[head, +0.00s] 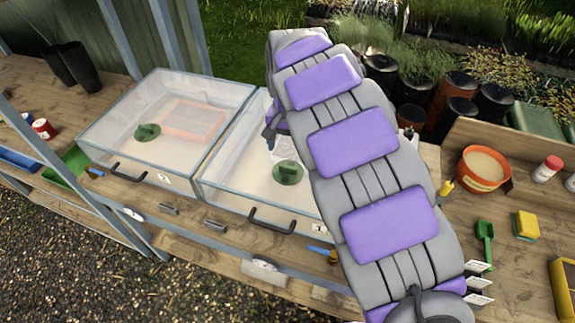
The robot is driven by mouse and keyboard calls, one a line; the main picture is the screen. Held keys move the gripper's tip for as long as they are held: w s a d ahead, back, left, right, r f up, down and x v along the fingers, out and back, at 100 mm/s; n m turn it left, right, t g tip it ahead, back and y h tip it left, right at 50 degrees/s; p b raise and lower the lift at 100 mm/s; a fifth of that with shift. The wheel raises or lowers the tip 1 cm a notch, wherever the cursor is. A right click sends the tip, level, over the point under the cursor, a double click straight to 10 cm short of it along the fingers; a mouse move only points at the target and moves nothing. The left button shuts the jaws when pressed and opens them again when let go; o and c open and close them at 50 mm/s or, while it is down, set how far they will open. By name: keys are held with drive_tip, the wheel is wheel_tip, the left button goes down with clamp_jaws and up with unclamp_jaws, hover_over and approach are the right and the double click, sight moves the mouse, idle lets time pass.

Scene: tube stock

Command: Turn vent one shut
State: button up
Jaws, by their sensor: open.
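Two clear-lidded boxes stand side by side on the wooden bench, each with a round green vent on its lid. The left vent (148,131) is in full view, with a raised grip bar across its disc. The right vent (288,172) shows beside my arm, also with a raised grip.
Black handles (128,172) stick out at the box fronts. An orange pot (483,170), a green trowel (485,243) and a yellow sponge (525,226) are on the bench at right. A red tin (43,128) and black pots (80,66) stand at left. Grey frame posts cross the left side.

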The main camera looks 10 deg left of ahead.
sight(288, 169)
wheel_tip(288, 169, down, 8)
drive_tip(key=shift+r+b, duration=0.15)
drive_tip(key=shift+b, duration=0.55)
drive_tip(key=shift+r, duration=0.1)
drive_tip(key=c, duration=1.1)
